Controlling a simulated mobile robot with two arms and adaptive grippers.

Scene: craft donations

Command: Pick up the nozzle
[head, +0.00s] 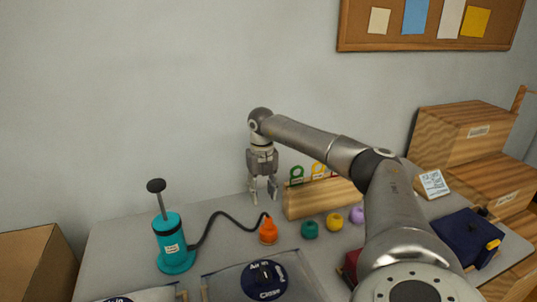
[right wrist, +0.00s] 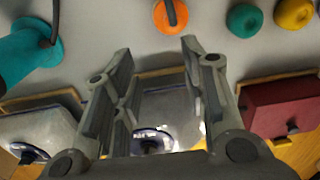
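The orange nozzle (head: 268,232) stands on the grey table at the end of a black hose (head: 222,215). The hose runs from a teal hand pump (head: 174,244) with a black handle. My right gripper (head: 264,196) points down, open and empty, just above the nozzle in the head picture and apart from it. My left gripper is not in view.
Green (head: 309,229), yellow (head: 334,221) and purple balls of yarn sit right of the nozzle. A wooden rack (head: 305,201) stands behind them. A bag with a dark round valve (head: 263,281) lies in front. A dark blue item (head: 466,236) and wooden boxes are at right.

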